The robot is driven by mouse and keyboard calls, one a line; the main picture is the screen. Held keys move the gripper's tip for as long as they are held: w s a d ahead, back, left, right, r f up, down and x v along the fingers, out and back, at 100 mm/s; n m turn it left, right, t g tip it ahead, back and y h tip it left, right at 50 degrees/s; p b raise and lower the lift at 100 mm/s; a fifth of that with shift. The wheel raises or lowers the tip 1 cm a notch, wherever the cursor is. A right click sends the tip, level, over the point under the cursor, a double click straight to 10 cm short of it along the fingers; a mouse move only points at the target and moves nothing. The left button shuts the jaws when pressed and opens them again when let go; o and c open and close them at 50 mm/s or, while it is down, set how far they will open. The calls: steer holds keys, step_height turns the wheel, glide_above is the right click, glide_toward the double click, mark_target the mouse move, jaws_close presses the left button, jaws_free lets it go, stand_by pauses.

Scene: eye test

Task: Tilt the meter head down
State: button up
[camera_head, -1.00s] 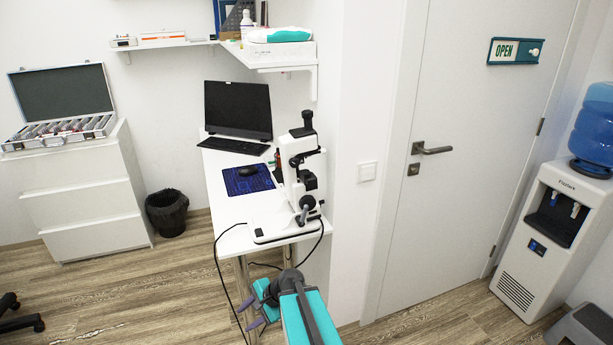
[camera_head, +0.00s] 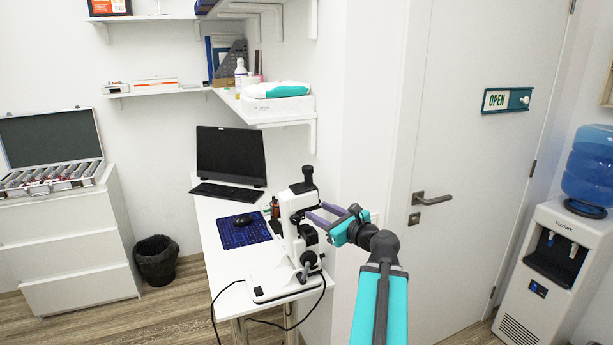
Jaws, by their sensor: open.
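The meter (camera_head: 287,238), a white and black eye instrument, stands upright at the front end of the white desk. Its head (camera_head: 294,203) is at the top, with a black eyepiece (camera_head: 307,176) pointing up. My gripper (camera_head: 316,211) is at the right of the head, with its two purple fingers apart and pointing left at it. The fingers overlap the head's right edge in the picture; I cannot tell if they touch it. Nothing shows between them.
The desk (camera_head: 212,210) also holds a monitor (camera_head: 231,156), keyboard (camera_head: 227,191) and mouse (camera_head: 243,220) on a blue mat. A black cable hangs from the meter. A wall shelf (camera_head: 270,122) juts out above the desk. A closed door (camera_head: 460,160) is at the right.

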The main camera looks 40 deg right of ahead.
steer(key=m+t+h, duration=0.1)
steer(key=m, duration=0.1)
glide_toward(311, 180)
steer(key=d+v, duration=0.1)
steer(key=v, duration=0.2)
steer(key=shift+w+a, duration=0.15)
steer(key=shift+a, duration=0.45)
steer(key=shift+w+p, duration=0.3)
steer(key=shift+p, duration=0.3)
steer(key=shift+p+x, duration=3.15)
steer(key=shift+x, duration=3.55)
steer(key=shift+d, duration=0.15)
jaws_close()
